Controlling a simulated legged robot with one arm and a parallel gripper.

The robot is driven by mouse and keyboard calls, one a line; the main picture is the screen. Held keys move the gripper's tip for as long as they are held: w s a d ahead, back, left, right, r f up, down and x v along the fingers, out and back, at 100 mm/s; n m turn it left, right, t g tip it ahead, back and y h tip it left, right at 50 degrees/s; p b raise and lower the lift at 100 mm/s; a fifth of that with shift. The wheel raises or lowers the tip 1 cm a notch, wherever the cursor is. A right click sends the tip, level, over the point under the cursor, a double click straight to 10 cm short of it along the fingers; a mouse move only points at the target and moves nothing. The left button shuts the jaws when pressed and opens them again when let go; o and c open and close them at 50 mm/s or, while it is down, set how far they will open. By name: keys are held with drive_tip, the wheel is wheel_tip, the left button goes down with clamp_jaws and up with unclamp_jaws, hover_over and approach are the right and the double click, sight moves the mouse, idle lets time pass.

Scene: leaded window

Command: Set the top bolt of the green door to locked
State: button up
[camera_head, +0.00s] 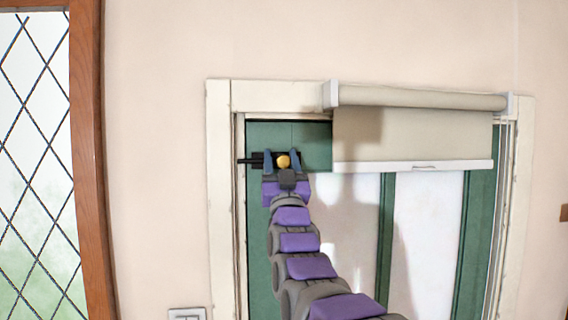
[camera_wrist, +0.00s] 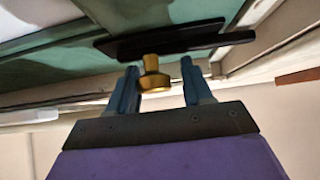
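The green door (camera_head: 258,220) stands in a cream frame, with white panels in its middle. Its top bolt (camera_head: 256,160) is a black bar near the upper left corner with a round brass knob (camera_head: 284,161). The bar's left end reaches across the frame's inner edge. In the wrist view the brass knob (camera_wrist: 154,80) sits between my two blue fingers, and the black bolt plate (camera_wrist: 165,42) lies beyond it. My gripper (camera_head: 282,160) is open around the knob, with a gap showing on both sides. It also shows in the wrist view (camera_wrist: 158,82).
A beige roller blind (camera_head: 412,135) hangs over the door's upper right, close to the right of my gripper. A leaded window (camera_head: 35,160) with a brown wooden frame (camera_head: 88,160) is at the left. A light switch (camera_head: 187,314) is at the lower left.

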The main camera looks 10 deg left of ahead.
drive_tip(key=shift+o, duration=0.6)
drive_tip(key=shift+a, duration=0.25)
drive_tip(key=shift+d+f, duration=0.1)
drive_tip(key=shift+d, duration=0.05)
drive_tip(key=shift+s+d+f, duration=0.25)
drive_tip(key=shift+f, duration=0.1)
drive_tip(key=b+v, duration=0.3)
drive_tip(key=v, duration=1.3)
drive_tip(key=shift+a+b, duration=0.3)
drive_tip(key=shift+s+f, duration=0.1)
drive_tip(key=shift+f, duration=0.05)
